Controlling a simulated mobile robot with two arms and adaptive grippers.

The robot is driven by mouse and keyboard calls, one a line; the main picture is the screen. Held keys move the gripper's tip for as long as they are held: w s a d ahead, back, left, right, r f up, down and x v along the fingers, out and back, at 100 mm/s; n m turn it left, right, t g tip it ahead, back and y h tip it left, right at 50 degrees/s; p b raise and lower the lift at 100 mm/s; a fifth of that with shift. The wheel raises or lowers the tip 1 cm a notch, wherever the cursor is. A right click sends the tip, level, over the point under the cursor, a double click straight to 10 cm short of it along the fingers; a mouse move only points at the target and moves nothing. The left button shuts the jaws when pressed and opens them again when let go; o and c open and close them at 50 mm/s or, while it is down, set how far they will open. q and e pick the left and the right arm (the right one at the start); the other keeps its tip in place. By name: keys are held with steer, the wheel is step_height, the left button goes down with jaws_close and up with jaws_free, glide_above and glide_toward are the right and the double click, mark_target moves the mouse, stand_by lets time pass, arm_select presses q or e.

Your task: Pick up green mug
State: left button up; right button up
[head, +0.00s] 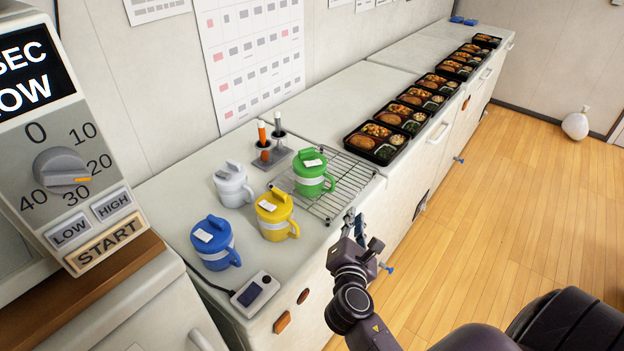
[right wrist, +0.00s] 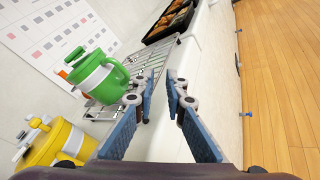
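The green mug (head: 312,174) stands upright on a wire rack (head: 345,196) on the white counter, its lid on and a white label on top. In the right wrist view the green mug (right wrist: 97,77) is left of the fingers. My right gripper (head: 350,222) is at the counter's front edge, in front of and to the right of the mug, not touching it. In the right wrist view the right gripper (right wrist: 163,78) has its blue-padded fingers apart with nothing between them. My left gripper is not in view.
A yellow mug (head: 276,215), a blue mug (head: 215,243) and a white mug (head: 233,184) stand close by on the counter. A holder (head: 272,160) is behind. Several bento trays (head: 377,142) line the counter. A small device (head: 254,294) sits near the front.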

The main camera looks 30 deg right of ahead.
mark_target(333, 186)
steer(key=w+n+t, duration=0.1)
steer(key=n, duration=0.1)
steer(key=w+a+r+n, duration=0.1)
steer(key=w+n, duration=0.1)
steer(key=n, duration=0.1)
steer(key=w+a+r+n+t, duration=0.1)
steer(key=n, duration=0.1)
steer(key=shift+w+a+r+n+t+y, duration=0.1)
steer(key=shift+w+a+n+t+y, duration=0.2)
steer(key=shift+w+n, duration=0.35)
steer(key=shift+n, duration=0.15)
steer(key=x, duration=0.3)
steer(key=p+x, duration=0.1)
steer(key=x, duration=0.3)
steer(key=shift+w+f, duration=0.25)
steer(key=shift+w, duration=0.05)
steer(key=shift+c, duration=0.6)
jaws_close()
steer(key=shift+r, duration=0.15)
